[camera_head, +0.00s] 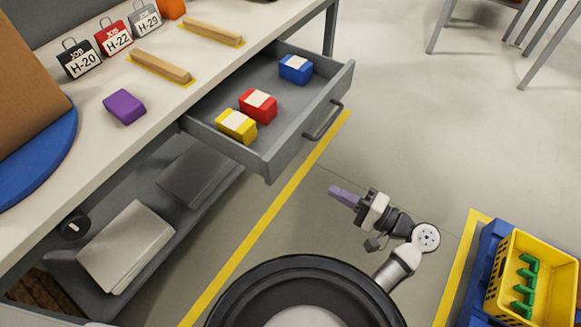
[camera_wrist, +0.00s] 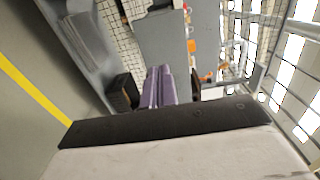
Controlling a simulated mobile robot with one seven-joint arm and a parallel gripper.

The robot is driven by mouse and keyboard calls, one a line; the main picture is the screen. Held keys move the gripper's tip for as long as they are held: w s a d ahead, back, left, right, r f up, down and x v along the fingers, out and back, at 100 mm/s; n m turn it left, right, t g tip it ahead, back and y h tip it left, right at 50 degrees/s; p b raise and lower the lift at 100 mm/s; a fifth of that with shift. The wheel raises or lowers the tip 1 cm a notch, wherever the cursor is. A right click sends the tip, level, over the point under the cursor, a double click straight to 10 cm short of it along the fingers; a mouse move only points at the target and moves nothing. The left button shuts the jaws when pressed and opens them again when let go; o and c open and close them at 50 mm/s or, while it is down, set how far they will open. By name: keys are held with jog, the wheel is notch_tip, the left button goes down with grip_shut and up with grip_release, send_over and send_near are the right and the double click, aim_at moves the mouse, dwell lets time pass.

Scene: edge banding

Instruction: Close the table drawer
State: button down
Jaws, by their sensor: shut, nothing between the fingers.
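The grey table drawer (camera_head: 290,145) is pulled out from under the table's front edge in the head view. It holds a yellow block (camera_head: 236,126), a red block (camera_head: 258,105) and a blue block (camera_head: 295,69), each with a white patch. A dark bar handle (camera_head: 323,122) is on its front. My gripper (camera_head: 334,190) is shut and empty, with its purple fingers below and in front of the drawer front, apart from the handle in the picture. The closed fingers also show in the wrist view (camera_wrist: 158,86).
The table top (camera_head: 130,140) carries a purple block (camera_head: 124,107), wooden bars (camera_head: 160,67), job tags and a blue disc. A lower shelf holds stacked sheets (camera_head: 127,247). A yellow crate (camera_head: 535,285) stands at lower right. The floor right of the drawer is clear.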

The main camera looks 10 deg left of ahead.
jog(key=p, duration=0.4)
send_near(280, 163)
jog(key=x, duration=0.5)
jog(key=shift+a, duration=0.2)
jog(key=shift+x, duration=0.75)
jog(key=shift+w, duration=0.1)
jog(key=b+x, duration=0.6)
jog(key=x, duration=2.4)
jog(key=shift+a+r, duration=0.2)
jog(key=shift+a, duration=0.15)
jog(key=shift+w+a+r, duration=0.1)
jog(key=shift+r, duration=0.25)
